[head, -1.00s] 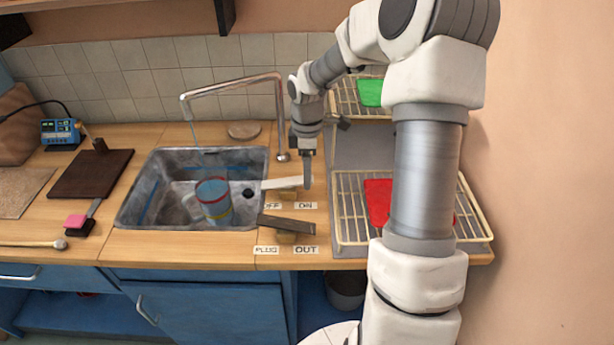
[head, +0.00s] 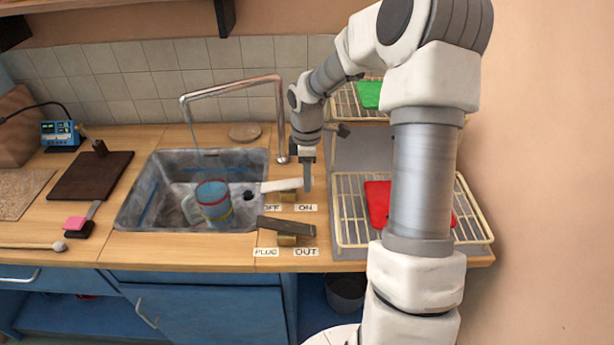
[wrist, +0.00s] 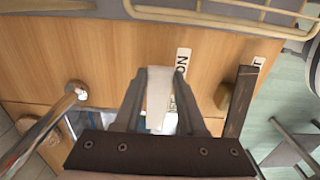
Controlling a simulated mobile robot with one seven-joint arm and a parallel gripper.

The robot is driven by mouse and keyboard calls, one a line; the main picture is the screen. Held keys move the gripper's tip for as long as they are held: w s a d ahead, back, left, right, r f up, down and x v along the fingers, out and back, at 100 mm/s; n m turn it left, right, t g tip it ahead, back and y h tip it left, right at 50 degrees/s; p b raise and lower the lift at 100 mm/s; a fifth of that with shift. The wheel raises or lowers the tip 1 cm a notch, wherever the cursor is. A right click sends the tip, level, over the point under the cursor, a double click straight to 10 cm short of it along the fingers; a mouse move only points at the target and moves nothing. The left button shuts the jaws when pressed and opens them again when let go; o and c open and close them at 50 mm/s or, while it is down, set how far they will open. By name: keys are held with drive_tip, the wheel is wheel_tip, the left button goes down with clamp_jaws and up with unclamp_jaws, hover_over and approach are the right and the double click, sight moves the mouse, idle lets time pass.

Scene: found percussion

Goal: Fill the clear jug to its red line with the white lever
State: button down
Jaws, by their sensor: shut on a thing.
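The clear jug (head: 214,205) stands in the metal sink, with a reddish band near its top and a yellowish band lower down. A thin bluish stream (head: 196,137) hangs below the tap spout, above and just left of the jug. I cannot tell the jug's water level exactly. The white lever (head: 280,186) lies pointing left at the sink's right edge, by the OFF and ON labels. My gripper (head: 307,186) is shut on the lever's right end. In the wrist view, the white lever (wrist: 158,100) sits between the fingers of my gripper (wrist: 157,72).
A dark lever (head: 287,226) with PLUG and OUT labels is in front of the white one. The tap (head: 235,87) arches over the sink (head: 140,200). A wire rack (head: 350,225) with a red cloth stands at right. A dark board (head: 90,175) lies left.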

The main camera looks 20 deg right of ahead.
sight(297, 182)
drive_tip(key=shift+a, duration=0.1)
drive_tip(key=shift+a+r+g+h, duration=0.1)
drive_tip(key=shift+r+g+h, duration=0.2)
drive_tip(key=shift+h, duration=0.3)
drive_tip(key=shift+c, duration=2.4)
unclamp_jaws()
drive_tip(key=shift+w+r, duration=0.1)
wheel_tip(297, 182, up, 17)
drive_tip(key=a+p, duration=0.2)
drive_tip(key=shift+w, duration=0.4)
drive_tip(key=shift+r, duration=0.1)
